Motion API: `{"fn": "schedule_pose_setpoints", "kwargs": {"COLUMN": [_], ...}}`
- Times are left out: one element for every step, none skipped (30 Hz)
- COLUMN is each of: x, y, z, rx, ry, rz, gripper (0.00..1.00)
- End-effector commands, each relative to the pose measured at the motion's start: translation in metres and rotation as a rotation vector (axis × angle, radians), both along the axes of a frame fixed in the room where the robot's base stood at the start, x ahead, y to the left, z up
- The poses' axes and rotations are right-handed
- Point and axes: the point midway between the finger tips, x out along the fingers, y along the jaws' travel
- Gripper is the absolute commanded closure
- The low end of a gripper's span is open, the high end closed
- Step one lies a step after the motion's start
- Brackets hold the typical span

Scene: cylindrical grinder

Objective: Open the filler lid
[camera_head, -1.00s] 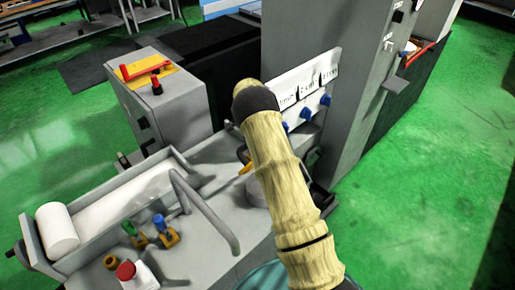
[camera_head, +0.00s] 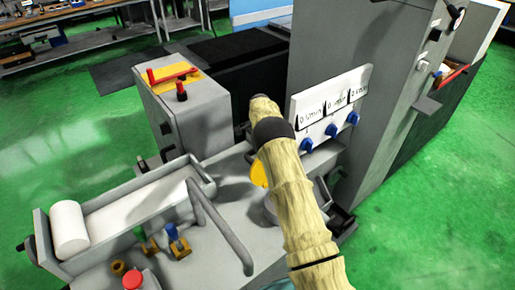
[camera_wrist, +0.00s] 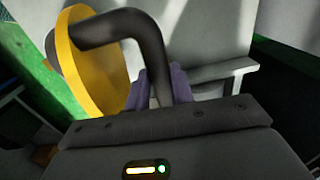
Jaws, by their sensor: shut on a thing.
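The filler lid is a yellow disc with a bent dark handle. In the wrist view the lid (camera_wrist: 100,62) stands steeply tilted at the left, its handle (camera_wrist: 118,22) arching over to the right and down between my fingers. My gripper (camera_wrist: 163,88) is shut on that handle; its purple-grey fingertips show on both sides of the bar. In the head view a yellow part of the lid (camera_head: 259,174) shows left of my arm, above a grey round filler neck (camera_head: 271,207). My arm hides the gripper and the rest of the lid there.
A bent grey pipe (camera_head: 222,230) rises from the machine top left of my arm. A panel with blue knobs (camera_head: 331,130) stands close behind on the right. A trough with a white roll (camera_head: 68,229) and small valves (camera_head: 178,241) lie to the left.

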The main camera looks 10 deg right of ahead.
Motion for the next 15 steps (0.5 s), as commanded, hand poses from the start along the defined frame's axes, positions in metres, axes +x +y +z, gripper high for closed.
{"fn": "schedule_pose_setpoints", "kwargs": {"x": [0.0001,0.0000,0.0000,-0.0001,-0.0001,-0.0002,-0.0003,-0.0003,-0.0004,-0.0003,-0.0004,-0.0004,-0.0004,-0.0004,-0.0004], "y": [0.0002,0.0004,0.0007,0.0009,0.0012,0.0016,0.0019,0.0022,0.0026,0.0030,0.0035,0.0042,0.0047,0.0051,0.0056], "z": [0.0000,0.0000,0.0000,-0.0001,-0.0001,-0.0002,-0.0002,-0.0003,-0.0002,-0.0002,-0.0003,-0.0003,-0.0003,-0.0003,-0.0004], "rx": [0.001,0.000,0.000,0.000,0.000,0.000,-0.001,-0.002,-0.002,-0.002,-0.002,-0.002,-0.002,-0.002,-0.002], "ry": [0.000,0.000,0.000,0.000,0.001,0.001,0.000,0.001,0.001,0.001,0.001,0.001,0.001,0.001,0.001], "rz": [-0.001,-0.001,-0.001,0.000,0.000,0.001,0.002,0.002,0.003,0.004,0.005,0.006,0.006,0.007,0.008], "gripper": [1.00,1.00,1.00,1.00,1.00,1.00,1.00,0.75,0.67,0.61,0.56,0.56,0.56,0.56,0.56]}}
